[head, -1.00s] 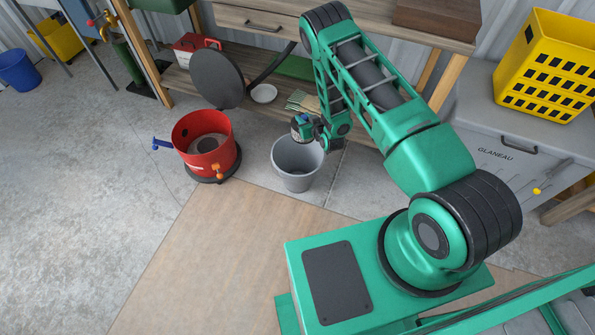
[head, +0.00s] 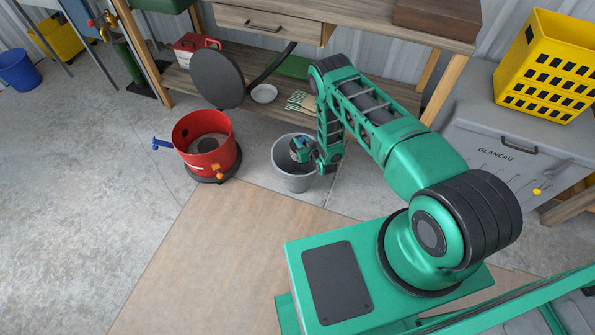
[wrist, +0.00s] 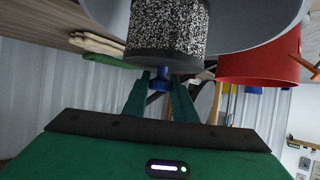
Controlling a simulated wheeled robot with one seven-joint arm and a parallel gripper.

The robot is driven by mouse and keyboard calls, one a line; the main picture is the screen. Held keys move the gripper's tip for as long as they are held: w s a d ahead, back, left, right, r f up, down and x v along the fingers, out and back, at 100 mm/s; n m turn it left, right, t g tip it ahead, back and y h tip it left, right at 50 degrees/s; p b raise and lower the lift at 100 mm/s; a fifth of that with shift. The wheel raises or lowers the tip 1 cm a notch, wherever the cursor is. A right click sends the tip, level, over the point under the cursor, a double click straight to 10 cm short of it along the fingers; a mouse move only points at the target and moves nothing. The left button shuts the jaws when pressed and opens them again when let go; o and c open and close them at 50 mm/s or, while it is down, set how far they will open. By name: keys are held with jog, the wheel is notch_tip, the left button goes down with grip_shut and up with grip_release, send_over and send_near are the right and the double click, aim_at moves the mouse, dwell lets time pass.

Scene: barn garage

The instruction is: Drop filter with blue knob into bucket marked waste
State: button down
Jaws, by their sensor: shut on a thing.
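The filter (wrist: 168,28) is a speckled black-and-white cylinder with a dark end disc and a blue knob (wrist: 160,74). My gripper (wrist: 160,82) is shut on the blue knob, and the filter extends beyond the fingertips. In the head view, the filter (head: 297,153) is small and partly hidden by my gripper (head: 305,147), at the mouth of the grey bucket (head: 294,183). The bucket stands upright on the floor; its rim also shows at the top of the wrist view (wrist: 270,14). No waste marking is readable on it.
A red round housing (head: 207,160) with blue and orange handles stands left of the bucket, its dark lid (head: 218,78) open. Behind is a wooden workbench (head: 350,25) with a low shelf holding a white dish (head: 264,93) and cloths. A grey chest (head: 500,140) stands right.

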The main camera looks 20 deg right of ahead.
jog(key=shift+f, duration=0.4)
jog(key=c, duration=1.4)
grip_release()
jog(key=shift+o, duration=0.2)
jog(key=v, duration=1)
jog(key=shift+s, duration=0.3)
jog(key=shift+r, duration=0.15)
